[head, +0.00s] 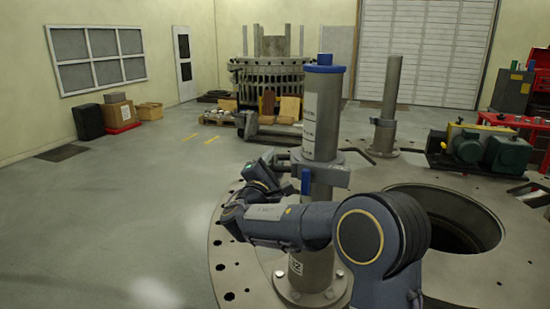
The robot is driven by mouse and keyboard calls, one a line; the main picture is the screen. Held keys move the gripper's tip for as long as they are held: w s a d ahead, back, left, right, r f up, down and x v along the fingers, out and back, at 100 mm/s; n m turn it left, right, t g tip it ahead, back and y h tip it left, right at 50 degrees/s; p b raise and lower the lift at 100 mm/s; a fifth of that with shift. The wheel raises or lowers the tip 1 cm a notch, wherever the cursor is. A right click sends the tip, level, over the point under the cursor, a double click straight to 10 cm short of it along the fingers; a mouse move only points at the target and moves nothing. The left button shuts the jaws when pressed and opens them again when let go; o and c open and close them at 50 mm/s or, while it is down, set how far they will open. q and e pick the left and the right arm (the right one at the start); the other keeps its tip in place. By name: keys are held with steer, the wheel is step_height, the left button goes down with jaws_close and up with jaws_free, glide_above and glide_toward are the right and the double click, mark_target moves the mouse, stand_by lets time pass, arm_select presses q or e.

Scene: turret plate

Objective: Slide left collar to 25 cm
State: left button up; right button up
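An upright grey post (322,232) with a blue cap (323,67) stands on the round metal plate. A white marked strip (310,115) runs down its upper part; its figures are too small to read. The left collar (330,173) is a grey clamp around this post, below the strip, with a blue lever (305,182) on its front. My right gripper (268,174) is at the collar's left side, by a dark bar there. Whether it touches the bar or is shut on it cannot be told. My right forearm crosses in front of the post's lower part. My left gripper is not in view.
The round plate (235,262) has a large open hole (450,215) at right. A second, shorter grey post (386,110) stands behind. A green motor unit (507,154) sits at right. Pallets with boxes (285,107) stand at the back.

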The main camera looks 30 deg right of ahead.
steer(key=shift+w+d, duration=0.15)
steer(key=shift+d, duration=0.1)
steer(key=shift+r, duration=0.15)
jaws_close()
step_height(320, 180, down, 20)
steer(key=b, duration=2.3)
steer(key=shift+f, duration=0.25)
steer(key=shift+a, duration=0.1)
jaws_free()
steer(key=shift+f, duration=0.1)
